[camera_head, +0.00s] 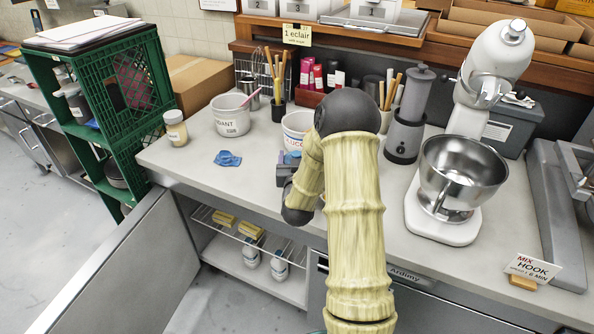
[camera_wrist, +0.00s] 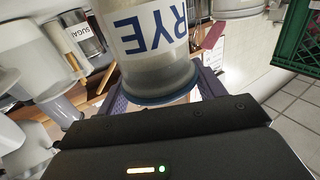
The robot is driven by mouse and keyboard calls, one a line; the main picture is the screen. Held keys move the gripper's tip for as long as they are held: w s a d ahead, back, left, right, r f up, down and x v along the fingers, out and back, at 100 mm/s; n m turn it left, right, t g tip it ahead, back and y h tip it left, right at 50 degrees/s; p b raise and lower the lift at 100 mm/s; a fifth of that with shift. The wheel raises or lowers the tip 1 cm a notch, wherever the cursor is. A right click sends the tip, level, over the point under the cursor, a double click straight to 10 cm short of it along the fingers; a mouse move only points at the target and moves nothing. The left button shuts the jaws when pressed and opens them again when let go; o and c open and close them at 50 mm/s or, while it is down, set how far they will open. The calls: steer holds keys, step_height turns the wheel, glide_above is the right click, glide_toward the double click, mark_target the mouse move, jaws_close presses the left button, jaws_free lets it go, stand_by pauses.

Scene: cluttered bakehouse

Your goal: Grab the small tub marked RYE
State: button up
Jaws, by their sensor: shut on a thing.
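The small clear tub marked RYE (camera_wrist: 150,45) fills the upper middle of the wrist view, with its blue letters upside down. Its dark blue rimmed end is towards my gripper (camera_wrist: 165,95), whose purple-grey fingers lie on either side of it. My gripper is shut on the tub. In the head view my gripper (camera_head: 287,172) is partly hidden by my arm, over the front part of the worktop. I cannot make out the RYE tub there. I cannot tell whether the tub is clear of the worktop.
A lettered white tub (camera_head: 296,128) stands just behind my gripper. Another white tub (camera_head: 231,118), a lidded jar (camera_head: 176,130) and a crumpled blue cloth (camera_head: 228,158) are to the left. A grinder (camera_head: 405,135) and a mixer (camera_head: 460,175) stand right. Green crates (camera_head: 120,90) border the left.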

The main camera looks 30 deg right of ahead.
steer(key=shift+r, duration=0.1)
steer(key=shift+w+r, duration=0.2)
steer(key=shift+r, duration=0.3)
steer(key=r, duration=0.8)
steer(key=shift+s+r, duration=0.3)
steer(key=shift+w+r, duration=0.1)
steer(key=shift+r, duration=0.05)
